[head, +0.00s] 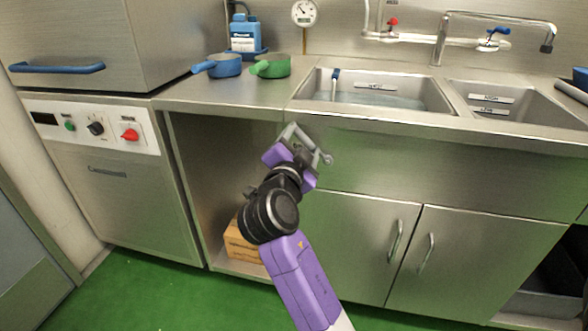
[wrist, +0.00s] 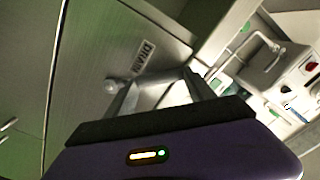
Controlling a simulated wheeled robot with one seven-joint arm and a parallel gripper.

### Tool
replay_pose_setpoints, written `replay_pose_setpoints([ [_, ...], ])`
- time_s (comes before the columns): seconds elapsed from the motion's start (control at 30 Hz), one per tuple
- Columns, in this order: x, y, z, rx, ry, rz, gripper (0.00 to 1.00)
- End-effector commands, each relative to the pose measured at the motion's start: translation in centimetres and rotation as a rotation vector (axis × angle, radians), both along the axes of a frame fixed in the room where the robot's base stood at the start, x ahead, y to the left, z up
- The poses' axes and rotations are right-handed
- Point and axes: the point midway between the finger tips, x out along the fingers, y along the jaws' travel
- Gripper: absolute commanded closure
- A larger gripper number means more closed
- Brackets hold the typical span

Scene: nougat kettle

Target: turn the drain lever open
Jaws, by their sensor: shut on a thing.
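The drain lever is a small metal part on the steel front panel (head: 420,160) below the left sink basin. A round metal knob, seemingly part of the lever, shows in the wrist view (wrist: 110,86) and beside my fingers in the head view (head: 327,159). The panel has a "DRAIN" label (wrist: 145,56) just beyond my fingers. My gripper (head: 307,142) is at the panel's left end, shut on the lever; its two fingers also show in the wrist view (wrist: 158,80). Most of the lever is hidden by the fingers, so its exact angle is unclear.
The left basin (head: 440,103) holds water and a blue-handled tool (head: 335,80). Cupboard handles (head: 395,241) stick out right of my arm.

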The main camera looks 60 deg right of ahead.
Motion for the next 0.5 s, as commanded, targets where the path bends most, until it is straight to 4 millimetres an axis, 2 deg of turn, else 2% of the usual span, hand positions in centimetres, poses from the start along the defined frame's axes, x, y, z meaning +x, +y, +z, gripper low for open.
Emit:
replay_pose_setpoints([
  [0.03,-0.3,-0.1,-0.5,0.015,-0.047,-0.001,1.00],
  [0.5,-3.3,-1.1,1.3,0.166,-0.454,0.000,1.00],
])
